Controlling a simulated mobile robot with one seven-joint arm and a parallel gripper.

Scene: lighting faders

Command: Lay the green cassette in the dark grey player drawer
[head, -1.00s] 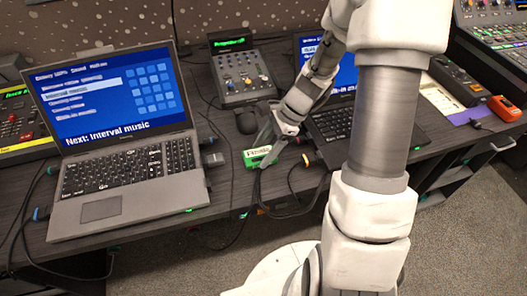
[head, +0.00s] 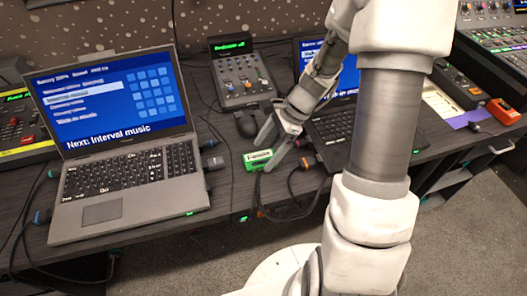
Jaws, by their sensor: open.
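The green cassette (head: 258,159) with a pale label lies on the desk between the two laptops, near the front edge. My gripper (head: 270,150) is open just above and around the right part of the cassette, fingers pointing down. One finger is at its far side and the other at its right. I cannot tell whether they touch it. No dark grey player drawer can be made out for certain in this view; my arm hides part of the desk at the right.
An open laptop (head: 125,150) stands at the left, and another (head: 330,125) is partly behind my arm. A small mixer (head: 240,72) and a black mouse (head: 246,123) are behind the cassette. Cables (head: 285,212) hang over the front edge. An orange box (head: 503,111) is at the right.

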